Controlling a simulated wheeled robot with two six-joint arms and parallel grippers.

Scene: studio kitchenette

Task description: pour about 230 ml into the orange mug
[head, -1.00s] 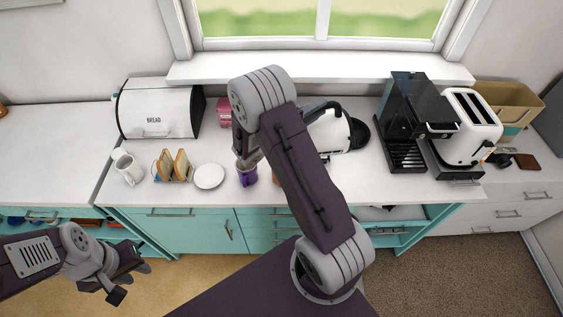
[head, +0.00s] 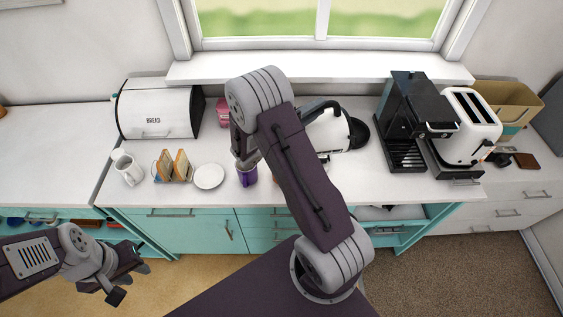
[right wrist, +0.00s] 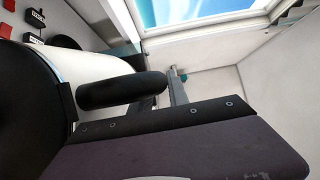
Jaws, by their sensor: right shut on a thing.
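The white kettle (head: 328,132) with its black handle (head: 318,106) appears tilted over on its side above the counter, partly behind my right arm. In the right wrist view the black handle (right wrist: 122,90) and white body (right wrist: 95,68) are close up. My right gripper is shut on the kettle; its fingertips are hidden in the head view. A small orange patch (head: 281,182) beside my right arm may be the orange mug, mostly hidden. Spout, any stream and the mug's fill are not visible. My left gripper (head: 131,282) is open and empty, low at the left, away from the counter.
A purple mug (head: 247,176) stands left of my right arm, near a white plate (head: 209,177). A toast rack (head: 173,166), white jug (head: 128,168) and bread bin (head: 158,112) are further left. A coffee machine (head: 408,120) and toaster (head: 470,125) stand right.

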